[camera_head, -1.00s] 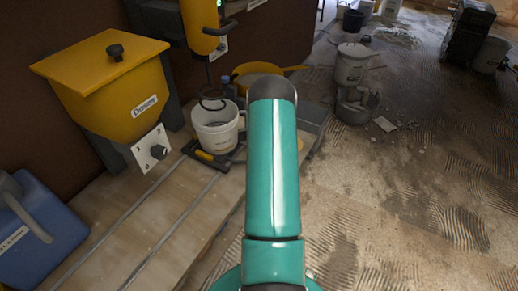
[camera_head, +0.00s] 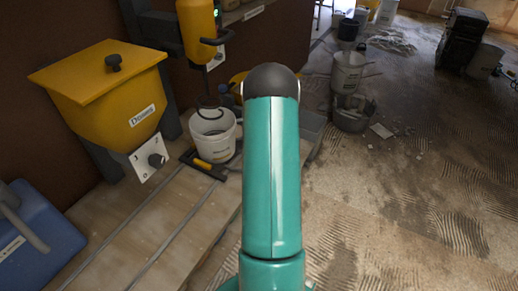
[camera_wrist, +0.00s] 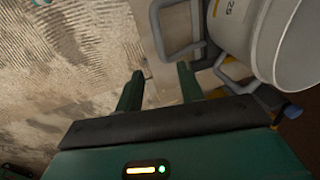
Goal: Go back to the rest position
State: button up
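My gripper (camera_wrist: 158,88) shows in the wrist view with its two green fingers apart and nothing seen between them. A white bucket (camera_wrist: 268,40) stands to the right of the fingers in that view, with grey bar handles (camera_wrist: 180,45) next to it. In the head view my own teal arm link fills the middle and my gripper is hidden. The white bucket in the head view (camera_head: 212,136) stands on the wooden bench under the yellow mixer (camera_head: 198,30), left of my arm.
A yellow hopper (camera_head: 105,95) with a white dial plate (camera_head: 149,160) hangs at the left. A blue canister (camera_head: 38,245) sits at the lower left. A tool with a yellow grip (camera_head: 205,166) lies on the bench (camera_head: 140,225). Open floor (camera_head: 400,215) lies to the right.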

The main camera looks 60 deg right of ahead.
jog(key=shift+s+r, duration=0.25)
jog(key=shift+r, duration=1)
jog(key=w+a+r+n+t, duration=0.1)
jog(key=w+a+r+n, duration=0.25)
jog(key=a+r, duration=0.8)
jog(key=w+a+r+n, duration=0.35)
jog(key=a+r, duration=0.55)
jog(key=a, duration=0.6)
jog(key=s+a+r+n+t, duration=0.1)
jog(key=s+a+r+n, duration=0.15)
jog(key=a, duration=0.45)
jog(key=s+a+r+n, duration=0.2)
jog(key=s+a+r, duration=0.1)
jog(key=a, duration=0.5)
jog(key=s+a+n+t, duration=0.1)
jog(key=s+a+n, duration=0.4)
jog(key=s+a, duration=0.6)
jog(key=shift+s+r, duration=0.25)
